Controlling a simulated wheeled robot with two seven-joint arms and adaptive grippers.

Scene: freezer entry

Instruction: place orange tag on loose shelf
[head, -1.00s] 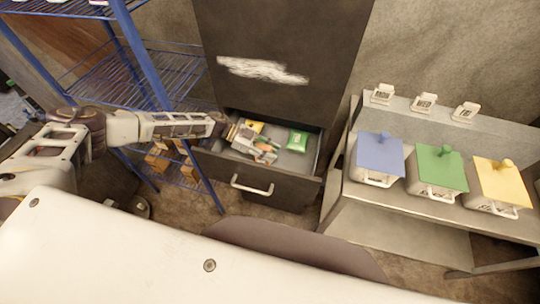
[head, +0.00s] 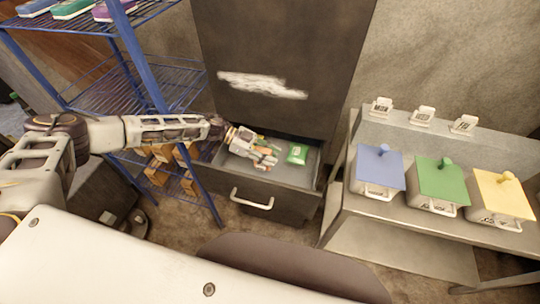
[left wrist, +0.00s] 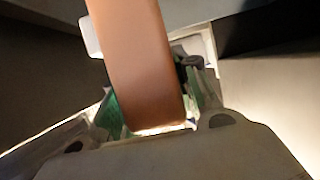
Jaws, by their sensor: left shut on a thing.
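My left gripper (head: 262,157) reaches from the left into the open drawer (head: 290,203) and points down inside it. It is shut on an orange-brown flat piece, which I take for the orange tag (left wrist: 138,65); this fills the middle of the left wrist view. In the head view the fingers mostly hide the tag. A green tag or packet (head: 298,153) lies to the right of the gripper in the drawer. A blue wire rack (head: 150,75) with several shelves stands at the left; I cannot tell which shelf is loose. My right gripper is not in view.
Several small brown boxes (head: 158,172) sit on the rack's lower shelves, and coloured items (head: 74,8) on its top one. At the right, a metal bench (head: 345,195) carries bins with blue (head: 378,165), green (head: 437,180) and yellow (head: 502,192) lids. The drawer's right side has free room.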

